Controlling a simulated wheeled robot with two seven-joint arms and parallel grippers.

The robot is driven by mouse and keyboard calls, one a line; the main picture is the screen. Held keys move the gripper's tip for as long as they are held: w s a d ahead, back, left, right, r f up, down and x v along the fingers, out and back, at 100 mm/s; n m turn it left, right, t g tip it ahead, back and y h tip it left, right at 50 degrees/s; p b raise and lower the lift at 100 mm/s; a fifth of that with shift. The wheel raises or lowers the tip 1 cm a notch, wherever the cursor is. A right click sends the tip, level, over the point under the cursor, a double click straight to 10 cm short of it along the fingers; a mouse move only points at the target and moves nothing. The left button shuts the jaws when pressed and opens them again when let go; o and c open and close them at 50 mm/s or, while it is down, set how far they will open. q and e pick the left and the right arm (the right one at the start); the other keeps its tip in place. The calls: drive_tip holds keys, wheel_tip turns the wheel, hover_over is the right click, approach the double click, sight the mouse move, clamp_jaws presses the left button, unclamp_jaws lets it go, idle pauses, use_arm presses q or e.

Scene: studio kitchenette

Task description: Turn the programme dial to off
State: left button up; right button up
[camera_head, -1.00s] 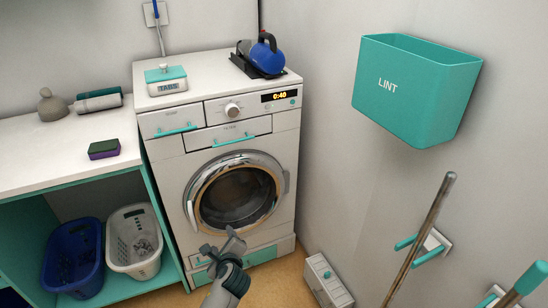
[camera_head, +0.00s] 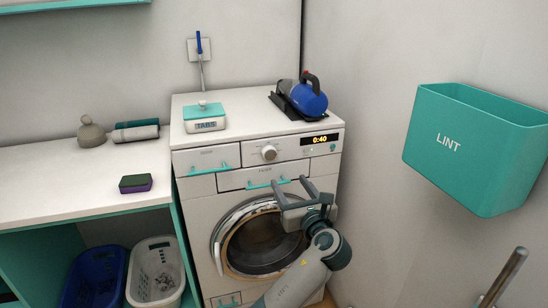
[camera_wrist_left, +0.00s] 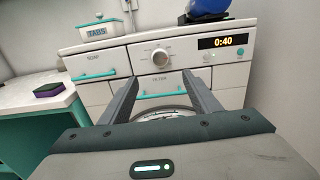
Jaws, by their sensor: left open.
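The programme dial (camera_head: 269,153) is a round pale knob on the washing machine's front panel, left of the lit display (camera_head: 320,140) reading 0:40. It also shows in the left wrist view (camera_wrist_left: 161,56), above and between the fingers. My left gripper (camera_head: 291,186) is open and empty in front of the machine, below the dial and apart from it. In the left wrist view its two fingers (camera_wrist_left: 163,84) point toward the panel, level with the filter drawer handle. My right gripper is not in view.
The washing machine (camera_head: 200,240) has a soap drawer (camera_head: 207,160), a filter drawer and a round door. A TABS box (camera_head: 205,118) and a blue appliance (camera_head: 308,98) stand on top. A LINT bin (camera_head: 475,150) hangs on the right wall. A counter (camera_head: 60,185) is at left.

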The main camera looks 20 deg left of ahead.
sight(270, 154)
use_arm(q)
drive_tip(key=p+x, duration=0.1)
drive_tip(key=x, duration=1.5)
drive_tip(key=shift+w+a, duration=0.15)
drive_tip(key=shift+a, duration=0.05)
drive_tip(key=shift+w+a, duration=0.2)
drive_tip(key=shift+w, duration=0.1)
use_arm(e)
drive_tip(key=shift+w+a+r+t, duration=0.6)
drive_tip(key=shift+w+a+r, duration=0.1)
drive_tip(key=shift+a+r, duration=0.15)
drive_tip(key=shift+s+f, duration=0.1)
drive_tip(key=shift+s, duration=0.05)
use_arm(q)
drive_tip(key=shift+c, duration=0.6)
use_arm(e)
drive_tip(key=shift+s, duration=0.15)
use_arm(q)
drive_tip(key=c, duration=0.9)
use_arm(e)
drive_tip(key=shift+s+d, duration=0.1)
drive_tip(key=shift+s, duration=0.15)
